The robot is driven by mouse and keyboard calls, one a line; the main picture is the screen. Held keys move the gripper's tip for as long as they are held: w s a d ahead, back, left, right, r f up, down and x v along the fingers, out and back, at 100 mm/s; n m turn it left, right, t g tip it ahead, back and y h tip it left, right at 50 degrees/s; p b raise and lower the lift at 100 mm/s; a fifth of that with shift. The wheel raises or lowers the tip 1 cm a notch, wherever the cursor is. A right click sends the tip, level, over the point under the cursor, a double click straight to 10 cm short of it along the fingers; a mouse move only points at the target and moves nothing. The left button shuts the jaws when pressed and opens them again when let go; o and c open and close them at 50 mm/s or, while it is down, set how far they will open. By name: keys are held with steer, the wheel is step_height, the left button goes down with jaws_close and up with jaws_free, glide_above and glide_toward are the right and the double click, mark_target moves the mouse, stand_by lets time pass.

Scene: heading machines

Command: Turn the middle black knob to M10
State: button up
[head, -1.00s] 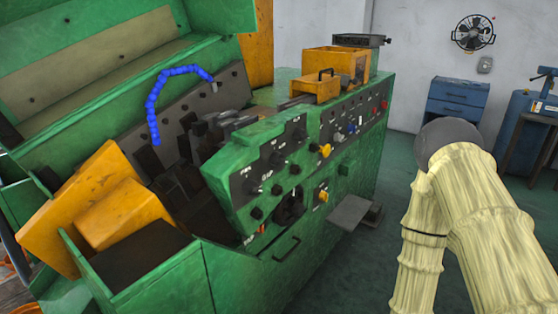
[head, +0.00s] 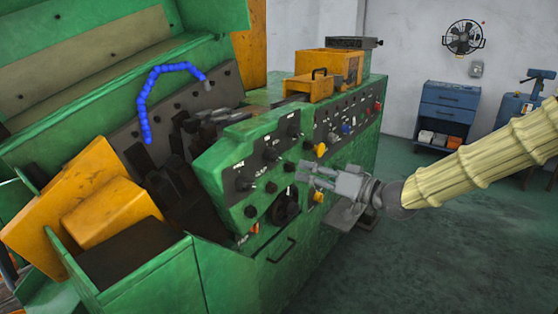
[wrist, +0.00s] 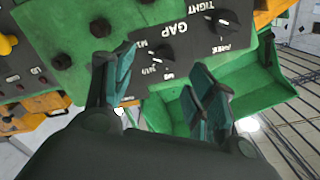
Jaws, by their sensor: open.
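The green control panel (head: 225,165) carries a sloping row of black pointer knobs; the middle black knob (head: 270,155) sits between an upper and a lower one. My gripper (head: 306,173) is open and empty, to the right of this row in the head view. In the wrist view my gripper's open fingers (wrist: 165,85) point at the panel, and a black pointer knob (wrist: 163,52) with small M labels lies ahead between them, near the word GAP. I cannot read its setting. Another pointer knob (wrist: 226,18) is by the words TIGHT and FREE. No contact is visible.
A yellow knob (head: 320,149) and a grey panel with small buttons (head: 345,118) are close to my gripper. A drawer handle (head: 284,250) is below. The floor (head: 420,250) at right is clear.

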mark_target(278, 156)
steer(key=shift+y, duration=0.3)
steer(key=x, duration=0.3)
steer(key=r+x, duration=0.1)
steer(key=x, duration=0.3)
steer(key=r+p+x, duration=0.1)
steer(key=x, duration=0.3)
steer(key=shift+d, duration=0.1)
steer(key=c, duration=1)
steer(key=shift+c, duration=0.2)
